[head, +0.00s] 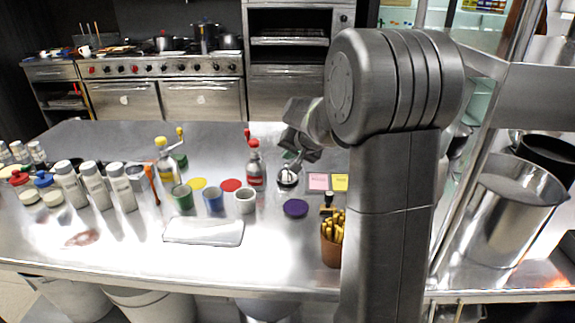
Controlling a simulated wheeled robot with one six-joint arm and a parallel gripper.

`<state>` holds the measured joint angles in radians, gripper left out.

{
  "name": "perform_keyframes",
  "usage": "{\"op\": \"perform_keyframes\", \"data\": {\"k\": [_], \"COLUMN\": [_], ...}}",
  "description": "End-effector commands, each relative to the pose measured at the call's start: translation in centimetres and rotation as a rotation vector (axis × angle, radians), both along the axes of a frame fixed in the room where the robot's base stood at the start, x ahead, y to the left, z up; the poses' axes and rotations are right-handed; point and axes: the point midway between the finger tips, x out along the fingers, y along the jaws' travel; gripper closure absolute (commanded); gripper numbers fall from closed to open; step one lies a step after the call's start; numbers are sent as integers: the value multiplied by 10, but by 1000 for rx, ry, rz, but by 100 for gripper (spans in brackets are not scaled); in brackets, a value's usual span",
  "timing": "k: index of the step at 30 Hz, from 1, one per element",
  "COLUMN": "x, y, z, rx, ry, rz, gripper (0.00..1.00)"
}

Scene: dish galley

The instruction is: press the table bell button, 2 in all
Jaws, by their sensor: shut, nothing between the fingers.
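The table bell (288,178), a small silver dome on a dark base, stands on the steel counter in the middle of the head view. My gripper (292,160) is shut and empty, pointing down right over the bell. Its fingertips are very close to the bell's top; I cannot tell whether they touch the button. The button itself is hard to make out behind the fingertips. My arm comes in from the right and covers part of the counter behind.
Left of the bell stand a red-topped bottle (255,167) and green, blue and white cups (245,201). Pink and yellow notes (318,181) lie to its right, a purple disc (295,208) in front. A pot of fries (331,245) stands near the front edge.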

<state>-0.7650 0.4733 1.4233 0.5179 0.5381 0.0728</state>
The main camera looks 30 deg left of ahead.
Motion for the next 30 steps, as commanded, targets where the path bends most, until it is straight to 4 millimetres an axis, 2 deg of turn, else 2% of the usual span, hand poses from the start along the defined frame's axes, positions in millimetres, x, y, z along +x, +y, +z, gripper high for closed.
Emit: {"op": "perform_keyframes", "data": {"k": [30], "x": [0], "y": [0], "z": [-9], "rx": [0], "ry": [0], "rz": [0], "gripper": [100]}}
